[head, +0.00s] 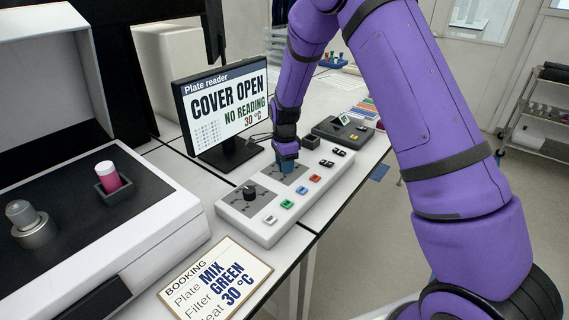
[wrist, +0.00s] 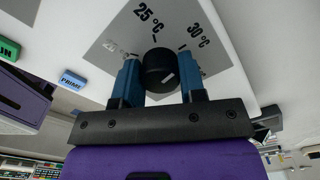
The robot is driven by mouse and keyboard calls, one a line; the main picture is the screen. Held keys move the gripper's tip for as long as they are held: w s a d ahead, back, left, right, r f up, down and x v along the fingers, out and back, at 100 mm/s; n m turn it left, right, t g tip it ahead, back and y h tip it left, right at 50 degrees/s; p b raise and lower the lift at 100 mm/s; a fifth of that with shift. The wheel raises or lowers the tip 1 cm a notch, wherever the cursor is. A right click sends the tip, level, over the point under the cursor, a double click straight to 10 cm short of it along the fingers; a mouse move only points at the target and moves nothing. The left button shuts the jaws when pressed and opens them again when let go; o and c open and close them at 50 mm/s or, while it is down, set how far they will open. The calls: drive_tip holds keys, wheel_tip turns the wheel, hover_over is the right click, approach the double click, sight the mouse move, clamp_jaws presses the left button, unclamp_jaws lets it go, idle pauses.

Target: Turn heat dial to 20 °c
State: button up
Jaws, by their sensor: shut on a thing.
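The heat dial (wrist: 158,66) is a black round knob on a grey plate, seen in the wrist view. My gripper (wrist: 160,80) is shut on the knob, one blue finger on each side. In the head view my gripper (head: 286,166) is down at the far plate of the white control panel (head: 262,232), hiding the dial.
A second black dial (head: 249,191) and several coloured buttons are on the panel. The monitor (head: 222,105) behind reads COVER OPEN, NO READING, 30 °C. A booking card (head: 216,281) reads MIX, GREEN, 30 °C. The plate reader (head: 140,250) stands at left.

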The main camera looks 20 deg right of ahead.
drive_tip(key=n, duration=0.5)
drive_tip(key=shift+n, duration=0.3)
drive_tip(key=n, duration=1)
drive_tip(key=shift+n, duration=0.4)
drive_tip(key=n, duration=0.5)
drive_tip(key=shift+d, duration=0.1)
drive_tip(key=shift+n, duration=0.3)
drive_tip(key=o, duration=0.9)
drive_tip(key=shift+r, duration=0.1)
wheel_tip(320, 180, up, 11)
drive_tip(key=shift+f, duration=0.2)
